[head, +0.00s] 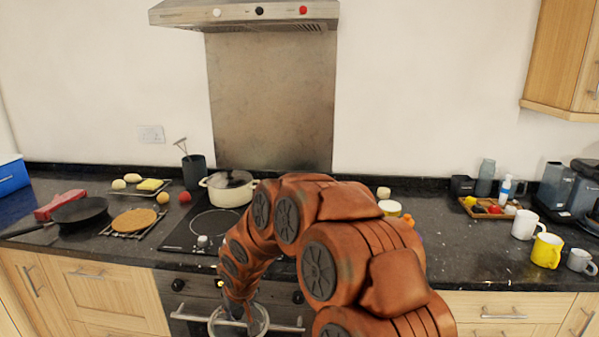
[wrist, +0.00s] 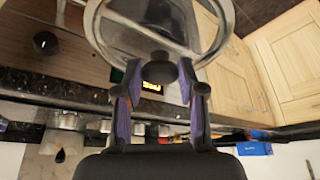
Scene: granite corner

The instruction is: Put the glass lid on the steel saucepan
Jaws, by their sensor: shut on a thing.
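My gripper (wrist: 160,72) is shut on the dark knob of the glass lid (wrist: 222,35), with a finger on each side of the knob. The lid has a steel rim and is clear. In the head view the lid (head: 259,322) is low in front of the oven, below the counter edge, and my arm hides part of it. No steel saucepan can be made out; my arm covers the right part of the hob. A cream pot (head: 226,194) with a dark top stands at the back of the hob.
The black hob (head: 188,236) has a bare ring and a small white item (head: 203,240). A frying pan (head: 80,212) and a rack with a brown round (head: 135,221) are left. Mugs (head: 546,250) stand right. The oven handle (head: 190,318) is close to the lid.

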